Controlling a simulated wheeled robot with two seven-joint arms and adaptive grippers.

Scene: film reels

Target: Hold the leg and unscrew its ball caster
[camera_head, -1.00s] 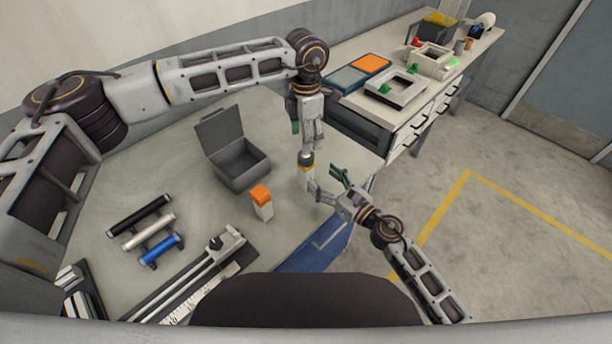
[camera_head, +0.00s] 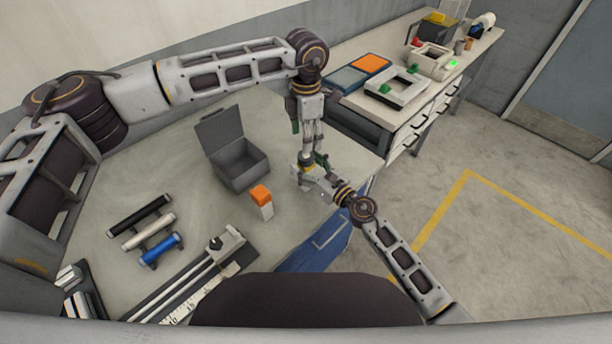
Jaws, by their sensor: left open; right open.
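The leg (camera_head: 306,170) stands near the right edge of the workbench. It is small and mostly covered by my grippers, with a bit of yellow showing near its top. I cannot make out its ball caster clearly. My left gripper (camera_head: 314,150) points straight down just above the leg, its fingers open. My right gripper (camera_head: 312,169) reaches in from the lower right at the leg, its fingers open and around or beside it. I cannot tell whether either gripper touches the leg.
An open grey box (camera_head: 238,170) and an orange-topped white block (camera_head: 263,202) stand left of the leg. Black, white and blue cylinders (camera_head: 145,230) lie further left, with a ruler and rail (camera_head: 205,275) in front. A second bench (camera_head: 400,115) stands behind.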

